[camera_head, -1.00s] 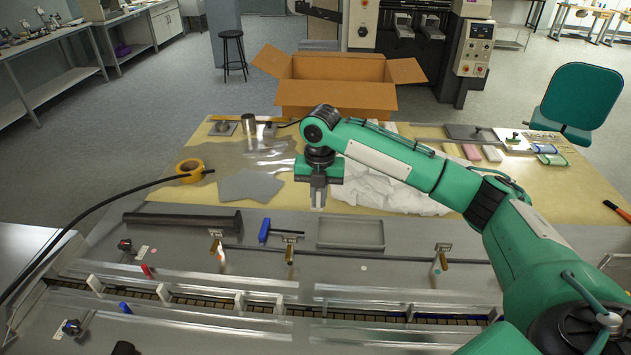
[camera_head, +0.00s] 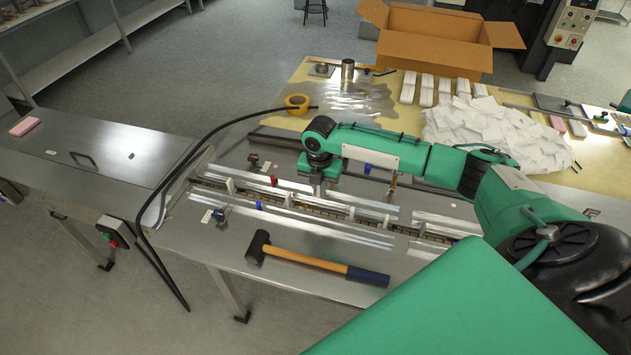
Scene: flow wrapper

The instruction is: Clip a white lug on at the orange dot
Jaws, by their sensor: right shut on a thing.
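My right gripper (camera_head: 318,188) points straight down at the near side of its wrist, close above the chain channel of the flow wrapper. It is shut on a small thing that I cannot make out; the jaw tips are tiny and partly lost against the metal. I cannot make out an orange dot. My left gripper is not in view.
A mallet (camera_head: 310,260) lies on the near steel deck. A black cable (camera_head: 190,155) arches over the machine's left end. Yellow tape (camera_head: 297,101), a heap of white wrappers (camera_head: 485,130) and an open cardboard box (camera_head: 430,45) are behind. The left steel table (camera_head: 100,160) is mostly clear.

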